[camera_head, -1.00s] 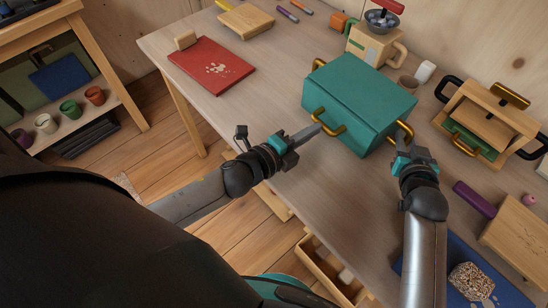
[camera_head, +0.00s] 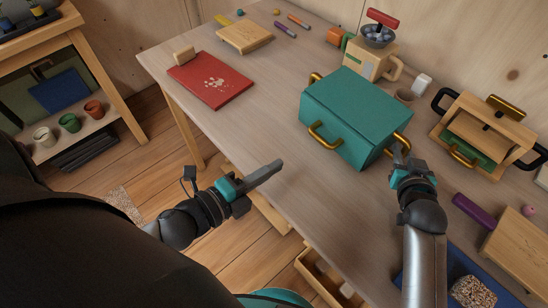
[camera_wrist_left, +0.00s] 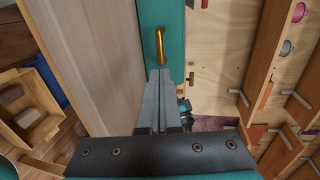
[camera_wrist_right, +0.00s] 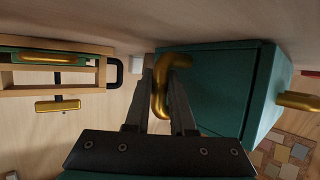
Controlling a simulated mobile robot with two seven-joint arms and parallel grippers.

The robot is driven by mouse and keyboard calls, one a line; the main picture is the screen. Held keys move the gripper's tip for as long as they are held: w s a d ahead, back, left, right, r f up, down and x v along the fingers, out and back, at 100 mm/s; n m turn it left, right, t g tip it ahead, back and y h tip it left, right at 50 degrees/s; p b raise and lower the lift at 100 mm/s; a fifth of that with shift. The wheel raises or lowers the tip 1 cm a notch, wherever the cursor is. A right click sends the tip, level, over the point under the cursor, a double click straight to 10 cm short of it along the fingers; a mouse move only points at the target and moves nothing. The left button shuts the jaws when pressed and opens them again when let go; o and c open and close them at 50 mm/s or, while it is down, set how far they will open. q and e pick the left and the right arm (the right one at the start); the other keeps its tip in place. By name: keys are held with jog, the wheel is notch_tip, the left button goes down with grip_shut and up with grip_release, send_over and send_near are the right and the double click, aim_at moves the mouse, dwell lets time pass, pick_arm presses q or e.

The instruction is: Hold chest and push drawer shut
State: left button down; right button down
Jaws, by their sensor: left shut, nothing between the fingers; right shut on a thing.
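The teal chest (camera_head: 355,110) stands upright on the table. Its front has a gold handle (camera_head: 322,137), and the drawer front looks flush or nearly flush with the body. My right gripper (camera_wrist_right: 160,80) is shut on the gold side handle (camera_wrist_right: 160,100) at the chest's right end; the fingers sit on either side of it. My left gripper (camera_head: 279,164) is shut and empty, apart from the chest, in front and to its left. In the left wrist view the front handle (camera_wrist_left: 159,48) lies beyond the closed fingertips.
A wooden box with black handles (camera_head: 485,130) stands right of the chest. A purple cylinder (camera_head: 473,208) and a wooden block (camera_head: 518,250) lie near my right arm. A red board (camera_head: 210,80) lies left on the table. An open wooden drawer (camera_head: 318,280) sticks out below the table edge.

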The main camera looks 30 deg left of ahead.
pick_arm(q)
jog(key=shift+v, duration=1.15)
pick_arm(e)
jog(key=shift+d, duration=0.1)
jog(key=c, duration=0.7)
grip_release()
jog(key=shift+s, duration=0.15)
